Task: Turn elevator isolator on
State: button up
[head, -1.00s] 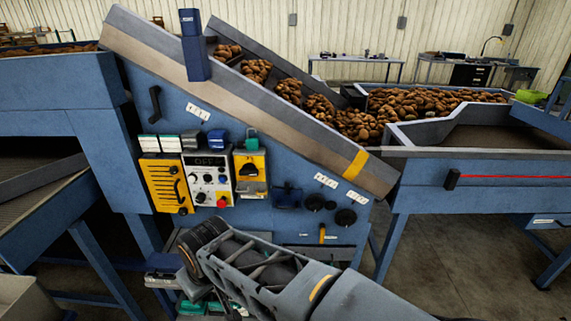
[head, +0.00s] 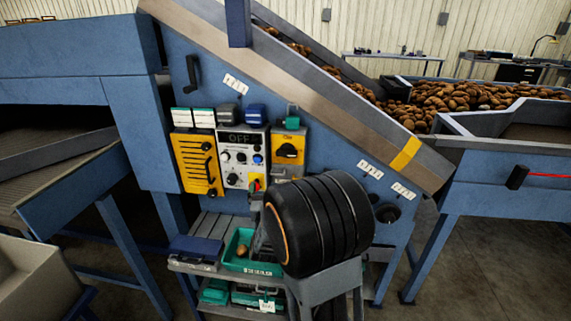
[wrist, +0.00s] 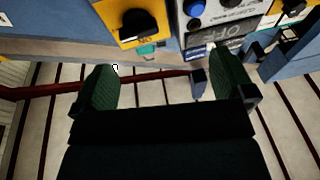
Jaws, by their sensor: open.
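The isolator is a yellow box (head: 289,145) with a black rotary knob (head: 286,151), on the blue elevator side, right of the grey control panel. In the head view the knob's handle looks roughly level. The wrist view shows the yellow box (wrist: 119,17) and black knob (wrist: 138,24) at the top left, upside down. A teal piece (head: 292,122) sits at the box's upper edge. My gripper (wrist: 163,78) is open and empty, its two green-padded fingers wide apart. It is apart from the knob, which lies beyond the left finger.
The grey control panel (head: 241,156) has a display reading OFF and several knobs. A yellow slotted panel (head: 196,162) is to its left. Below is a cart with a teal tray (head: 238,262). Potatoes (head: 440,103) lie on the conveyor. A crank handle (head: 192,72) sticks out upper left.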

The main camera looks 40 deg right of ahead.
aim_at(286, 156)
jog(key=w+d+r+h, duration=0.1)
jog(key=w+d, duration=0.1)
jog(key=d, duration=0.1)
jog(key=w+d+r+h+p, duration=0.1)
jog(key=w+d+r, duration=0.1)
jog(key=w+d, duration=0.1)
jog(key=w+d+r+m+h+p, duration=0.1)
jog(key=w+d, duration=0.1)
jog(key=d, duration=0.2)
jog(key=shift+w+d+r, duration=0.15)
jog(key=shift+d+r, duration=0.15)
jog(key=shift+r, duration=0.1)
jog(key=c, duration=0.9)
